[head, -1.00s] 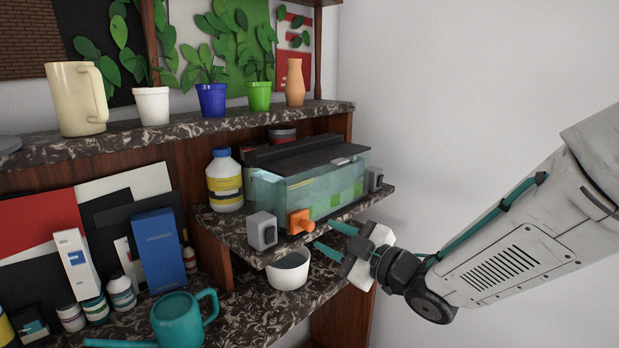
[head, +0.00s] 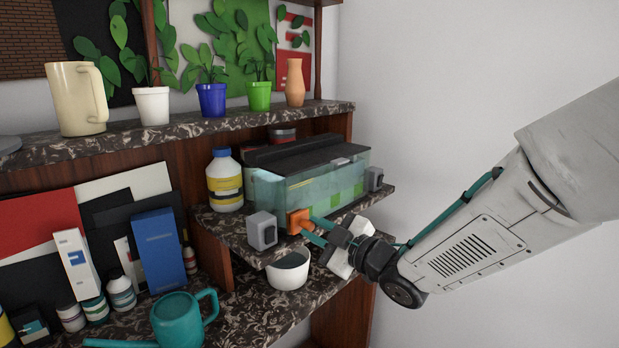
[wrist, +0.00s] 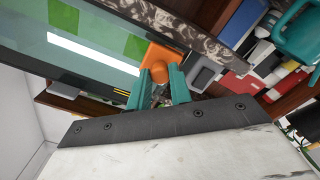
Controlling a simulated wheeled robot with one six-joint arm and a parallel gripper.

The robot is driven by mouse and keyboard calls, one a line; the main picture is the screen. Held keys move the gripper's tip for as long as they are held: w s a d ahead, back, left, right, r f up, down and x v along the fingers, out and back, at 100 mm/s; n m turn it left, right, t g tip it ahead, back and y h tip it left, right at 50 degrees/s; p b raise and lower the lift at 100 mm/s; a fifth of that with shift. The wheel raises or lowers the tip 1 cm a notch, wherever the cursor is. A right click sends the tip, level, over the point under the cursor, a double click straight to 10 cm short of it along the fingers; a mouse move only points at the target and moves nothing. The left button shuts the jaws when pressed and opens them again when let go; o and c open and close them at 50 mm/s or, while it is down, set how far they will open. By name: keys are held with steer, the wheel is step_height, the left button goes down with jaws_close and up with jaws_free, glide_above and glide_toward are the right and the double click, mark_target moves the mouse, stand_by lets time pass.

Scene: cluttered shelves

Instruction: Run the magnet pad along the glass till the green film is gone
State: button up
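The glass tank (head: 290,194) stands on the middle shelf under a dark lid, with pale green patches of film (head: 357,190) on its front pane. They also show as green squares in the wrist view (wrist: 136,46). The orange magnet pad (head: 297,218) is against the front glass near its lower left end; its knob (wrist: 160,72) points out. My gripper (head: 311,231) is at the pad, its teal fingers on either side of the knob. In the wrist view the fingers (wrist: 160,80) look closed on it. The inside of the grip is partly hidden.
A grey box (head: 262,231) stands just left of the pad at the shelf edge, and another (head: 375,179) at the tank's right end. A yellow-labelled bottle (head: 224,181) is left of the tank. A white bowl (head: 288,271) sits below.

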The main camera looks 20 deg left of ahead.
steer(key=shift+w+d, duration=0.15)
steer(key=shift+w, duration=0.25)
steer(key=shift+w+d, duration=0.4)
steer(key=shift+w, duration=0.5)
steer(key=shift+w+d, duration=0.35)
steer(key=shift+w, duration=0.6)
steer(key=shift+w+d, duration=0.4)
steer(key=shift+w, duration=0.5)
steer(key=shift+w+d, duration=0.4)
steer(key=shift+w, duration=0.55)
steer(key=shift+w+d, duration=0.35)
steer(key=shift+w, duration=0.55)
steer(key=shift+w+d, duration=0.4)
steer(key=shift+w, duration=0.55)
steer(key=shift+w+d, duration=0.4)
steer(key=shift+w, duration=0.5)
steer(key=shift+w+d, duration=0.35)
steer(key=shift+w, duration=0.6)
steer(key=shift+w+d, duration=0.4)
steer(key=shift+w, duration=0.5)
